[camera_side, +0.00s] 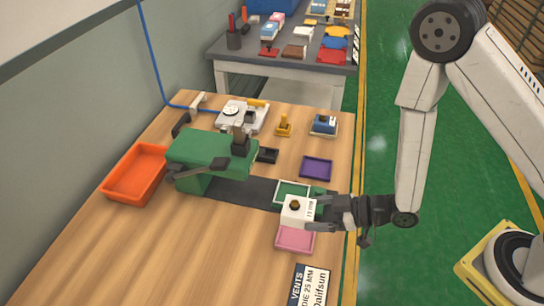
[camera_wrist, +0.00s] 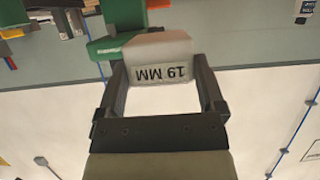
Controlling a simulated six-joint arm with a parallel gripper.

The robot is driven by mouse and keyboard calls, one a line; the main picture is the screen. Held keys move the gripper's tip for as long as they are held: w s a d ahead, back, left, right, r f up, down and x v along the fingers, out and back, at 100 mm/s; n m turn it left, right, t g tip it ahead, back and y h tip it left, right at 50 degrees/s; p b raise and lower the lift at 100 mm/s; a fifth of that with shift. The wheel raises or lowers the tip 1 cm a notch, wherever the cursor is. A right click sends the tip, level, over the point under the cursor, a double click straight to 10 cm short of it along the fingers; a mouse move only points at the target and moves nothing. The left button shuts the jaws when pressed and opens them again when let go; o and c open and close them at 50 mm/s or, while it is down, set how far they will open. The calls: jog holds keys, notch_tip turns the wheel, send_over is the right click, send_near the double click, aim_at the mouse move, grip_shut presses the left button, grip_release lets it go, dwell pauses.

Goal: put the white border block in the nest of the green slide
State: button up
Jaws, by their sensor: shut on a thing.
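The white block (camera_side: 292,216), with a brown knob on top, is held in my gripper (camera_side: 318,213). I cannot tell the block's height above the slide.
A pink tray (camera_side: 296,241) lies just nearer than the block. A purple tray (camera_side: 316,168) is behind. A green machine (camera_side: 205,150) stands left at the dark rail (camera_side: 245,191). An orange bin (camera_side: 134,174) is far left. The front left of the table is clear.

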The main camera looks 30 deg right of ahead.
send_over(313, 238)
jog(key=shift+f, duration=2.35)
jog(key=shift+f, duration=0.1)
jog(key=shift+f, duration=1.8)
jog(key=shift+f, duration=0.15)
jog(key=o, duration=1)
jog(key=shift+v, duration=3.9)
jog(key=shift+s+a, duration=0.1)
